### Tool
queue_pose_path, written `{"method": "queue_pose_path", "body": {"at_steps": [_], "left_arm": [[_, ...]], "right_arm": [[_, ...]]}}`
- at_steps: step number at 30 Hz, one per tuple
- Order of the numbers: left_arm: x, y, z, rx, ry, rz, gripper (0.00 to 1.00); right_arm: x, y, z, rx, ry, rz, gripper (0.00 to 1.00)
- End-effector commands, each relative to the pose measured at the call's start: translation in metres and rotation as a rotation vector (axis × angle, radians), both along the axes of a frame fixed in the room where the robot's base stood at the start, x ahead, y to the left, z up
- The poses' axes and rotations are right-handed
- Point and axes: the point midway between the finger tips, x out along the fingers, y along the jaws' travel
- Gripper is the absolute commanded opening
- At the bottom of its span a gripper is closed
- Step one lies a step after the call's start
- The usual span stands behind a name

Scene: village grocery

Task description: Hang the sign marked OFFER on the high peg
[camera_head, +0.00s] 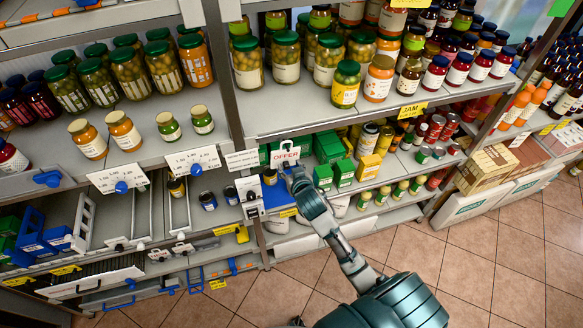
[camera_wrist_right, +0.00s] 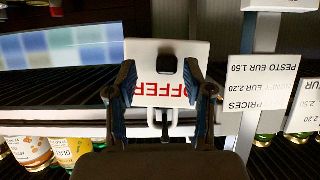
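The white sign with red OFFER letters (camera_head: 286,153) is at the front edge of the shelf in the head view. In the right wrist view the sign (camera_wrist_right: 148,92) appears upside down, with a dark knob (camera_wrist_right: 167,64) on its face and a pale loop (camera_wrist_right: 165,122) at its edge. My right gripper (camera_head: 289,170) is just in front of the sign. Its two fingers (camera_wrist_right: 160,68) are apart, one on each side of the knob, with a visible gap to it. The high peg cannot be clearly made out. My left gripper is not in view.
Price cards (camera_head: 192,161) hang along the shelf edge left of the sign; one (camera_wrist_right: 262,85) shows beside it in the wrist view. Green boxes (camera_head: 343,172) stand on the shelf right of my gripper. Jars (camera_head: 286,58) fill the shelf above. The tiled floor (camera_head: 480,255) is clear.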

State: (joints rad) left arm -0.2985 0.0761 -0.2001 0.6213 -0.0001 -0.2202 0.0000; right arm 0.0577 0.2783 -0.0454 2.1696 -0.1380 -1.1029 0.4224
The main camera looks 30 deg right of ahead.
Motion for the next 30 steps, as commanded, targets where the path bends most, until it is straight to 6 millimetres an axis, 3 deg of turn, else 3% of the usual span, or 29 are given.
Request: {"method": "queue_pose_path", "body": {"at_steps": [7, 18, 27, 30], "left_arm": [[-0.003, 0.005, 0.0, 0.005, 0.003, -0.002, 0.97], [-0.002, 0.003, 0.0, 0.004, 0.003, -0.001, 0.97], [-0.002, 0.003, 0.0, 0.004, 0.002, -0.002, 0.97], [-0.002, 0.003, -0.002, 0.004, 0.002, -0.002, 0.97]], "right_arm": [[-0.009, 0.002, 0.003, 0.002, -0.002, 0.001, 0.51], [-0.061, 0.012, 0.024, 0.004, 0.0, 0.001, 0.51], [-0.067, 0.013, 0.026, 0.003, 0.002, 0.0, 0.51], [-0.063, 0.013, 0.013, 0.001, 0.021, 0.005, 0.51]]}}
